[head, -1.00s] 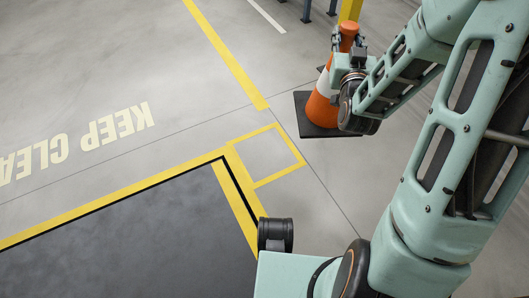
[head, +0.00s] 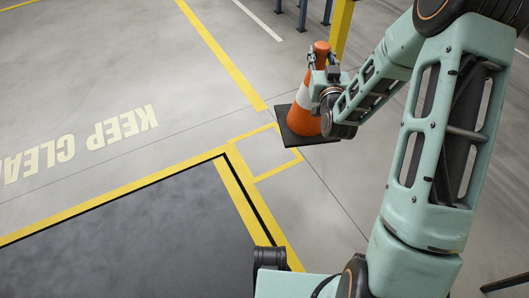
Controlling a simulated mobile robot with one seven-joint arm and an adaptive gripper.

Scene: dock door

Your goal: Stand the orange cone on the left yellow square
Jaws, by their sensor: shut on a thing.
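The orange cone (head: 304,118) has a white band and a flat black base. It is upright or nearly so, at the upper middle right of the head view. My gripper (head: 322,66) is shut on the cone near its top, and my wrist hides part of the cone's right side. A yellow outlined square (head: 265,152) on the floor lies just left of and nearer than the cone. The base's near left corner appears to overlap the square's far right edge in the picture. I cannot tell whether the base touches the floor. Only one square is clearly seen.
A dark grey dock plate (head: 130,235) with a yellow border fills the lower left. KEEP CLEAR lettering (head: 80,142) is painted on the floor. A yellow post (head: 340,30) stands behind the cone. The floor left of the cone is free.

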